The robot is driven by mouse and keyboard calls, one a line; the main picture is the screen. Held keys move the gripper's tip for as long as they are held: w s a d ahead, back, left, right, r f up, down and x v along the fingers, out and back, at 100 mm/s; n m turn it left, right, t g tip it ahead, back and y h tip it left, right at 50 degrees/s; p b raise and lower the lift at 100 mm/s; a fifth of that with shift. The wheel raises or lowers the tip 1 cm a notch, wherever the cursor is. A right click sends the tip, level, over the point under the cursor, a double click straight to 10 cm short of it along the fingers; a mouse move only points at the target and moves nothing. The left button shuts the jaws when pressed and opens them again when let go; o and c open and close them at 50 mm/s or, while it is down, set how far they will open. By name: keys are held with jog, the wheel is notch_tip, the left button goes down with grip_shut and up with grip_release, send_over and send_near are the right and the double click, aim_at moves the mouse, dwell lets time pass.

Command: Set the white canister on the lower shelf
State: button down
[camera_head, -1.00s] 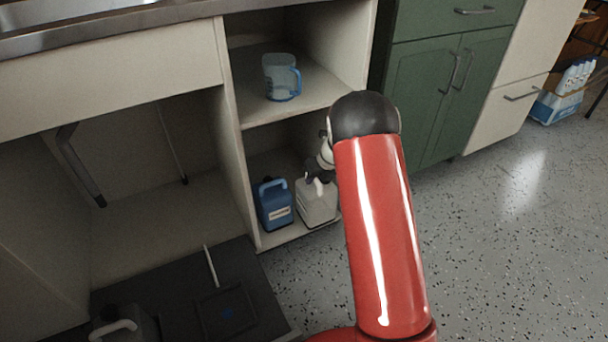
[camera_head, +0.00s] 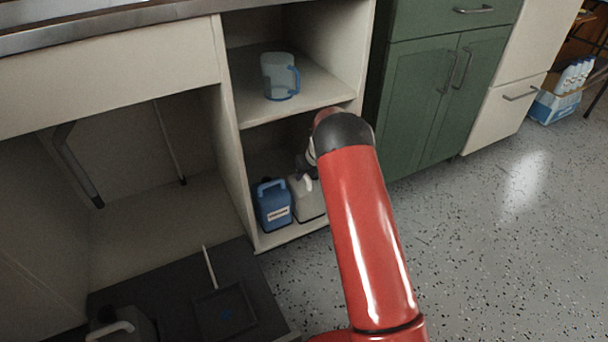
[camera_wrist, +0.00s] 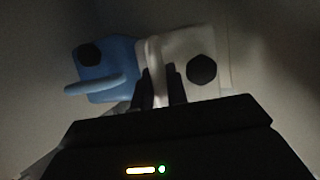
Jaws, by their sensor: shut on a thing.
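The white canister (camera_head: 308,203) is on the lower shelf (camera_head: 285,237) of the open cabinet, partly hidden behind my red arm. It also shows in the wrist view (camera_wrist: 197,45), with a dark cap. My gripper (camera_wrist: 161,82) is shut on the white canister's handle, its two dark fingers on either side of it. In the head view the gripper is mostly hidden by my arm. The canister looks upright; I cannot tell whether its base touches the shelf.
A blue canister (camera_head: 272,206) with a label stands on the lower shelf, close against the white one's left side. A clear measuring jug (camera_head: 279,76) with a blue handle stands on the upper shelf. Another dark canister (camera_head: 122,326) is at the bottom left. Green cabinet doors (camera_head: 430,95) are to the right.

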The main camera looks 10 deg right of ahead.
jog(key=c, duration=1.4)
grip_release()
jog(key=shift+f, duration=0.1)
jog(key=p+v, duration=0.1)
jog(key=v, duration=1.1)
jog(key=shift+p, duration=0.4)
